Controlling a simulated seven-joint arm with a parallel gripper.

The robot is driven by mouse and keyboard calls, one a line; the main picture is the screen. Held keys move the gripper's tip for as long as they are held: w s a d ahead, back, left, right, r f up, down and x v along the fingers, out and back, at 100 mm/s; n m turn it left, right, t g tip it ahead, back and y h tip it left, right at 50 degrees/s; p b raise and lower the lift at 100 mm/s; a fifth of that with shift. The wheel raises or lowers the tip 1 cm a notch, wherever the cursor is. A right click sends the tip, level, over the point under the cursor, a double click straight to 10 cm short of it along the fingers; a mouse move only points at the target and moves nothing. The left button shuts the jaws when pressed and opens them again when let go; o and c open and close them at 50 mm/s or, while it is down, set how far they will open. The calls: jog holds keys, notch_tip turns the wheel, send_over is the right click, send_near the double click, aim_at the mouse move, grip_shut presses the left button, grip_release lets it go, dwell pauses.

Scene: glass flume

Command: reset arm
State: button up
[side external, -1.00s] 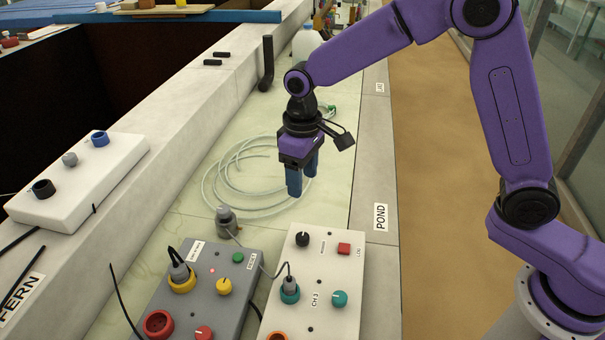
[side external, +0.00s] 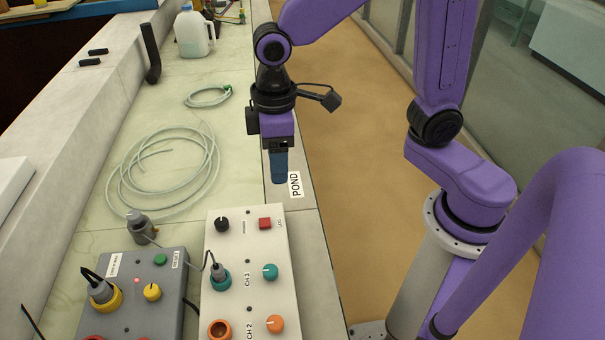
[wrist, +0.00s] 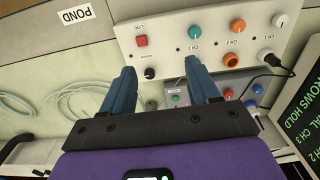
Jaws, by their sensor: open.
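My gripper (side external: 279,180) points down beside the POND label (side external: 295,184), over the right edge strip of the bench in the side external view. Its blue fingers are apart and empty in the wrist view (wrist: 160,78). In the side external view one finger hides most of the other. The white control box (side external: 247,250) with knobs, a red button and a plugged-in cable lies in front of my gripper. It also shows in the wrist view (wrist: 190,35), beyond the fingertips. I cannot tell the fingertips' height above the bench.
A grey box (side external: 130,265) with a plugged-in cable stands left of the white one. Coiled clear tubing (side external: 205,172) lies on the bench, with a white jug (side external: 194,35) and black bent pipe (side external: 151,55) farther back. A dark display (wrist: 303,115) shows at right in the wrist view.

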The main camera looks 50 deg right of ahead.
jog(key=s+d+n, duration=0.3)
jog(key=s+d, duration=0.7)
jog(key=s, duration=0.5)
jog(key=shift+s+d+n, duration=0.25)
jog(key=shift+s+n, duration=0.05)
dwell(1.0)
